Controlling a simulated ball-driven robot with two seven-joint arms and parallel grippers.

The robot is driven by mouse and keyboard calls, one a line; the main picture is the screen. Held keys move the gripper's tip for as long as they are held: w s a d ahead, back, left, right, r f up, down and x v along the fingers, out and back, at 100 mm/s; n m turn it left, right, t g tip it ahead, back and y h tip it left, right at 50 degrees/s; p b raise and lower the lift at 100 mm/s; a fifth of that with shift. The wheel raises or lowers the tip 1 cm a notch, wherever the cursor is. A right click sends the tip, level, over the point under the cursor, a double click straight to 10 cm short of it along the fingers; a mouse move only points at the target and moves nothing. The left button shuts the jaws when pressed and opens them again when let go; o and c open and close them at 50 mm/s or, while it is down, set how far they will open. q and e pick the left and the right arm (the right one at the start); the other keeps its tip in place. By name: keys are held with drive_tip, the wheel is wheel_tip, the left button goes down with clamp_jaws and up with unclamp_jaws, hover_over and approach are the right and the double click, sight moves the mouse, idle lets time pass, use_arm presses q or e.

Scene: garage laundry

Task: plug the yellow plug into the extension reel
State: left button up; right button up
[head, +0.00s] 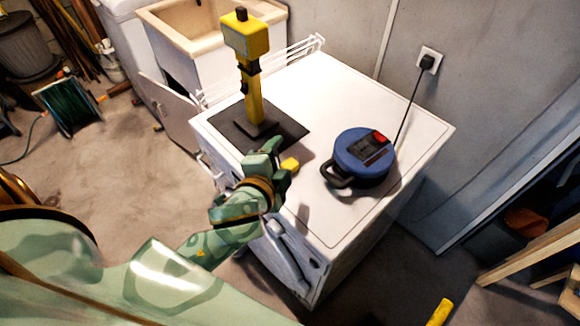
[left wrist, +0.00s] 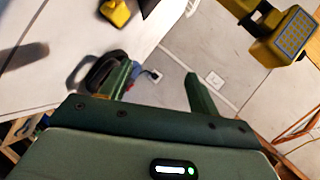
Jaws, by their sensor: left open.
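The yellow plug (head: 290,164) lies on the white appliance top (head: 330,95), just right of my left gripper in the head view. A small yellow piece at the top of the left wrist view (left wrist: 116,13) appears to be it. My left gripper (head: 267,157) is open and empty at the near edge of the top; its fingers also show in the left wrist view (left wrist: 160,88). The extension reel (head: 365,157), blue and black with a red part, sits flat further right. Its handle (left wrist: 97,72) is partly hidden behind a finger. My right gripper is not in view.
A yellow work light (head: 247,60) stands on a dark mat (head: 290,130) behind my left gripper. A black cable runs up from beside the reel to a wall socket (head: 428,60). A white rack and a sink (head: 205,30) are behind. The top's back middle is clear.

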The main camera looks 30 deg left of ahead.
use_arm(q)
drive_tip(key=w+d+r+m+t+h, duration=0.3)
drive_tip(key=d+r+m+h, duration=0.3)
drive_tip(key=d+r+m, duration=0.15)
drive_tip(key=w+d+r+m+t+h, duration=0.2)
drive_tip(key=w+d+r+m+h, duration=0.1)
drive_tip(key=d+r+m+h, duration=0.4)
drive_tip(key=s+d+r+m+g+h, duration=0.1)
drive_tip(key=s+d+m+g+h, duration=0.2)
drive_tip(key=d+m+g+h, duration=0.45)
drive_tip(key=s+d+r+m+g+h, duration=0.2)
drive_tip(key=d+m+g, duration=0.2)
drive_tip(key=m, duration=0.6)
drive_tip(key=m+g+y, duration=0.7)
drive_tip(key=m+y, duration=0.7)
drive_tip(key=y, duration=0.6)
hover_over(290, 164)
wheel_tip(290, 164, down, 13)
drive_tip(key=shift+r, duration=0.2)
wheel_tip(290, 164, down, 11)
drive_tip(key=shift+f+b, duration=0.1)
drive_tip(key=shift+b, duration=1)
